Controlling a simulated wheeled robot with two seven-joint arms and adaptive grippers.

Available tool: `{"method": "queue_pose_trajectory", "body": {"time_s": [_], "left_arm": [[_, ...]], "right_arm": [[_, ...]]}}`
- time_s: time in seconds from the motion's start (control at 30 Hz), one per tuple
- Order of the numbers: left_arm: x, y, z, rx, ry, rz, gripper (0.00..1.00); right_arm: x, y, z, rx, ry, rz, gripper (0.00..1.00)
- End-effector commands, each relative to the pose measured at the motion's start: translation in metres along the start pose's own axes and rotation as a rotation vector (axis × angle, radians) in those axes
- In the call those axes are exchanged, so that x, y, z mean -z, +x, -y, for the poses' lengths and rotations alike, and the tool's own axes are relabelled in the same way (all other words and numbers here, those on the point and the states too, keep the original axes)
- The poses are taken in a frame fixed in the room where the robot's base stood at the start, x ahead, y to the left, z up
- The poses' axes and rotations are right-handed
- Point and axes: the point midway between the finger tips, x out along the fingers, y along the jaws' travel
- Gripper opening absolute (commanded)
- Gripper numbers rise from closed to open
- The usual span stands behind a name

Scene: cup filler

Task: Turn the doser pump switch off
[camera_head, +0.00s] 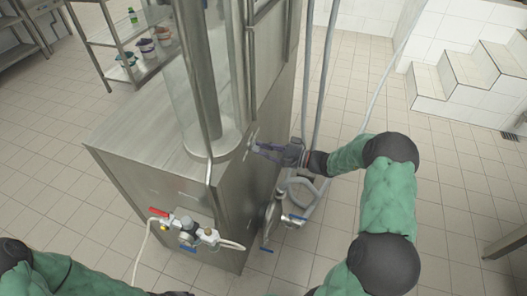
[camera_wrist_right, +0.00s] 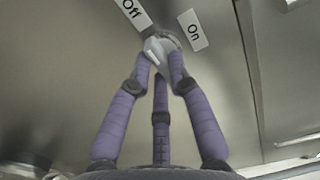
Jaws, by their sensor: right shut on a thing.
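The doser pump switch (camera_wrist_right: 155,47) is a small pale knob on the metal machine, in the upper middle of the right wrist view. An "Off" label (camera_wrist_right: 133,14) is at its upper left and an "On" label (camera_wrist_right: 194,31) at its right. My right gripper (camera_wrist_right: 163,62) is shut on the switch, its purple fingers around it and partly hiding it. I cannot tell which label the knob points to. In the head view the right gripper (camera_head: 258,148) reaches the machine's right side from the right. My left arm shows at the bottom left; its fingers are not visible.
The steel machine (camera_head: 135,130) carries a clear cylinder (camera_head: 205,85). Valves with red and blue handles (camera_head: 187,229) and hoses stick out at its front. Pipes (camera_head: 322,80) stand right of it. A shelf rack (camera_head: 105,40) is behind left, white steps (camera_head: 465,75) at right; tiled floor between is free.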

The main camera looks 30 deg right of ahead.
Motion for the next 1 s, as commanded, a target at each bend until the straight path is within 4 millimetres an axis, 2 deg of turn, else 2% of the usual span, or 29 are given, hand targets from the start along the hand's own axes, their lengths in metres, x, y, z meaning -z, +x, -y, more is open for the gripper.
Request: {"method": "queue_pose_trajectory", "body": {"time_s": [0.57,0.6,0.63,0.67,1.0], "left_arm": [[0.0002,0.0028,0.0010,0.000,0.000,0.000,0.40],[0.0002,0.0028,0.0010,0.000,0.000,0.000,0.40],[0.0002,0.0028,0.0010,0.000,0.000,0.000,0.40],[0.0002,0.0028,0.0010,0.000,0.000,0.000,0.40],[0.0002,0.0028,0.0010,0.000,0.000,0.000,0.40]], "right_arm": [[-0.0007,0.0000,-0.0012,-0.002,-0.028,0.002,0.00],[-0.0007,0.0000,-0.0011,-0.002,-0.028,0.001,0.31],[-0.0006,0.0000,-0.0011,-0.002,-0.028,0.001,0.39],[-0.0006,0.0000,-0.0010,-0.002,-0.028,0.001,0.44],[0.0000,-0.0012,-0.0004,-0.001,-0.027,0.000,0.44]]}}
